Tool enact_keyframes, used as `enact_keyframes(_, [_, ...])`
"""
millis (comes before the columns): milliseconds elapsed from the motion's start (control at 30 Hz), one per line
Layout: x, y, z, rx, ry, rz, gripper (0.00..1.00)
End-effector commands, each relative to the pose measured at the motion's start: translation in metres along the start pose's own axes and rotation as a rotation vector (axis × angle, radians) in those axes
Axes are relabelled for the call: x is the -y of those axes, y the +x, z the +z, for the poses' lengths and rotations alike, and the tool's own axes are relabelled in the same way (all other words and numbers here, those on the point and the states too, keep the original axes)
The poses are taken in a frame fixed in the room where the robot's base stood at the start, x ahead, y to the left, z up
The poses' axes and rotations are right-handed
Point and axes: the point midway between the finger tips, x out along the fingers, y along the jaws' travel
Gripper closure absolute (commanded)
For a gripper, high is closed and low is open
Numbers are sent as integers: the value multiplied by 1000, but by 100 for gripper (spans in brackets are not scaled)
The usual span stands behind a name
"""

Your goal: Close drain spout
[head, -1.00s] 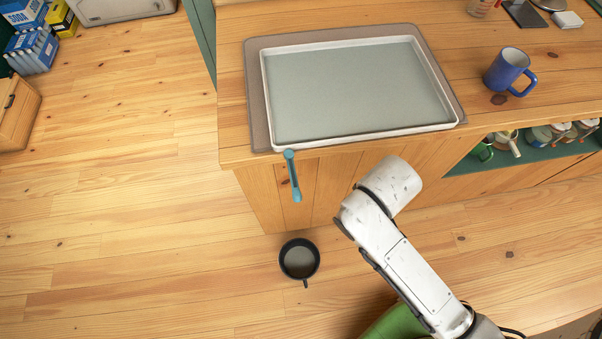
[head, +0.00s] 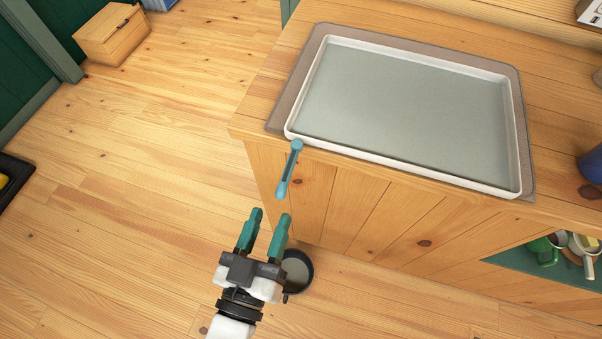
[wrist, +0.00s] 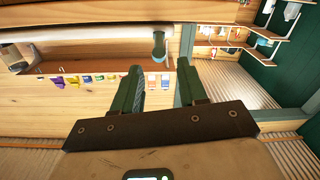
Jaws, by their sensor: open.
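The teal drain spout (head: 289,168) hangs from the near left corner of the pale shallow tray (head: 402,166), pointing downward past the counter edge. In the wrist view a teal rounded piece, which looks like the spout (wrist: 158,46), shows just beyond the fingertips. My gripper (head: 271,215) is open and empty, with green fingers, below and slightly left of the spout in the head view. A gap shows between the fingertips and the spout. In the wrist view the gripper (wrist: 160,70) has its two fingers apart. A black pot (head: 300,270) stands on the floor, partly hidden by my gripper.
The tray rests on a brown mat (head: 529,150) on the wooden counter (head: 248,112). A blue mug (head: 593,165) is at the right edge. Cups (head: 545,250) stand on a shelf below the counter. A wooden box (head: 112,33) sits far left; floor between is clear.

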Motion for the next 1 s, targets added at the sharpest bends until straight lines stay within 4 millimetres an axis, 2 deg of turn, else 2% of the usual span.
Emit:
enact_keyframes(500, [-3, 86, -1, 5, -3, 7, 58])
enact_keyframes(700, [-2, 101, 0, 5, -3, 5, 58])
enact_keyframes(1000, [-2, 103, 1, 5, -3, 5, 58])
